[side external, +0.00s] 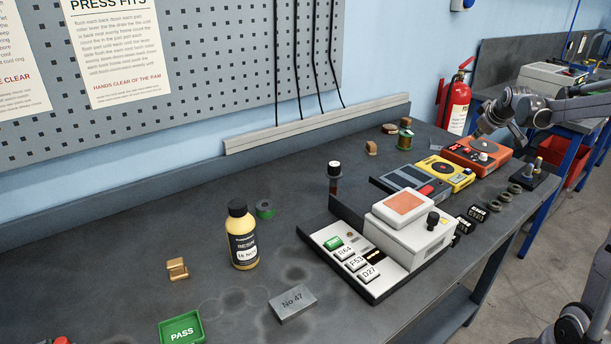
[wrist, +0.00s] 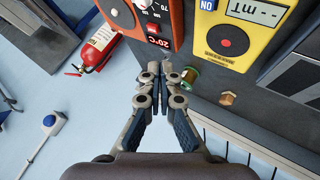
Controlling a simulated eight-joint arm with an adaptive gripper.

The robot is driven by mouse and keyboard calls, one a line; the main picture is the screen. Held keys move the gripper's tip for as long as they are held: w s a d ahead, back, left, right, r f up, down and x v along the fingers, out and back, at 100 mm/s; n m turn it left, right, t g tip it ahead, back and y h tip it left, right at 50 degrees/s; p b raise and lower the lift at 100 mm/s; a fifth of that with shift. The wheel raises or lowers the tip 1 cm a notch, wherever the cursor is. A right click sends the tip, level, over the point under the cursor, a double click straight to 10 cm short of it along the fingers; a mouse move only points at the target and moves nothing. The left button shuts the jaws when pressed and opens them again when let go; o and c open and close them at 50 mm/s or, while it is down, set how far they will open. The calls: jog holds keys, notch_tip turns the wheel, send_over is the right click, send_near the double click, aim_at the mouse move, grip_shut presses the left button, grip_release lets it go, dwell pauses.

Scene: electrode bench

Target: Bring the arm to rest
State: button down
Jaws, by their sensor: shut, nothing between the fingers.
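My gripper (side external: 482,131) is at the right of the side view, above the far end of the bench, close to the orange device (side external: 478,153). In the wrist view my gripper (wrist: 165,78) has its fingers together with nothing between them. The orange device (wrist: 155,22) and the yellow device (wrist: 230,40) lie beyond the fingertips there. A green spool (wrist: 190,76) shows just right of the fingertips. I cannot tell how high the fingertips are above the bench.
A red extinguisher (side external: 457,106) hangs behind the bench. A white press unit (side external: 405,235), a yellow bottle (side external: 242,236), a grey "No 47" block (side external: 293,304) and a green PASS tray (side external: 183,318) stand on the bench (side external: 110,262). Dark rings (side external: 505,197) lie along the right edge.

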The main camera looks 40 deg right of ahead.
jog(key=shift+f, duration=0.15)
notch_tip(320, 180, down, 5)
jog(key=shift+r, duration=2.75)
jog(key=w+a+m+y, duration=0.1)
jog(key=a+m+y, duration=0.1)
jog(key=a, duration=0.7)
jog(key=d+n+h, duration=0.2)
jog(key=d, duration=0.7)
jog(key=f, duration=0.4)
jog(key=s+f, duration=0.1)
jog(key=f, duration=0.1)
notch_tip(320, 180, up, 2)
jog(key=shift+f, duration=0.5)
